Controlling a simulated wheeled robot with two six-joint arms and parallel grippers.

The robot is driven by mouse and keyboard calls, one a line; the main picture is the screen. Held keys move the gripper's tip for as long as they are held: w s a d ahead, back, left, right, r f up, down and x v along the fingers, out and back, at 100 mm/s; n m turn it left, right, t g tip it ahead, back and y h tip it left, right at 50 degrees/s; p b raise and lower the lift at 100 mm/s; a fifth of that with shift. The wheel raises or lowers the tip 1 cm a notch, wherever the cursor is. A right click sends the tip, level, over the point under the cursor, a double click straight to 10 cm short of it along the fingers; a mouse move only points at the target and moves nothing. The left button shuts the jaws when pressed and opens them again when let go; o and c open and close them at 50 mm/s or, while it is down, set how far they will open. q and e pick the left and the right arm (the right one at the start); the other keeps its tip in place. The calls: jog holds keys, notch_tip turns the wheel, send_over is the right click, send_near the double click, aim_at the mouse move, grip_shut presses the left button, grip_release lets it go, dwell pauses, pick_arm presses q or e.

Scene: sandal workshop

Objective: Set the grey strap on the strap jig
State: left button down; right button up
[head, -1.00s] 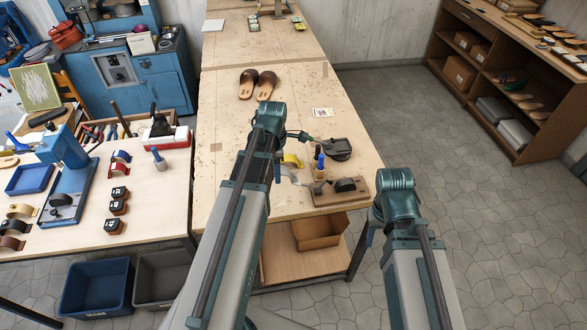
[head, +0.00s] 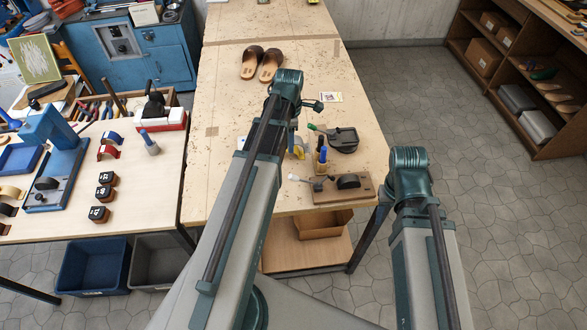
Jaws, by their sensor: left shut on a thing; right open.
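My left gripper (head: 315,105) shows only in part past its wrist, above the workbench and beyond the strap jig. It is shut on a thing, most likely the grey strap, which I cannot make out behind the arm. The strap jig (head: 362,193) seems to be the brown wooden board with a black rounded part, near the bench's front right corner. A pale, lever-like piece reaches left from it. My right gripper (head: 382,196) is mostly hidden by its wrist, to the right of the jig at the bench's edge. It is open and nothing shows in it.
A black tool (head: 343,142) with a green handle lies behind the jig. A small holder with blue-handled tools (head: 321,158) and a yellow piece (head: 299,150) stand close by. Brown sandals (head: 271,66) and a card (head: 331,97) lie farther back.

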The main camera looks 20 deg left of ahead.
pick_arm(q)
jog(key=shift+w+f, duration=0.35)
jog(key=shift+f, duration=0.25)
notch_tip(320, 180, down, 10)
jog(key=b, duration=1)
jog(key=shift+r, duration=0.1)
pick_arm(e)
notch_tip(320, 180, down, 11)
jog(key=shift+w, duration=0.3)
pick_arm(q)
jog(key=shift+s+b, duration=0.1)
jog(key=shift+b, duration=0.2)
jog(key=shift+f, duration=0.25)
jog(key=c, duration=0.6)
grip_release()
jog(key=shift+r, duration=0.1)
pick_arm(e)
jog(key=shift+f, duration=0.1)
pick_arm(q)
jog(key=shift+r, duration=0.2)
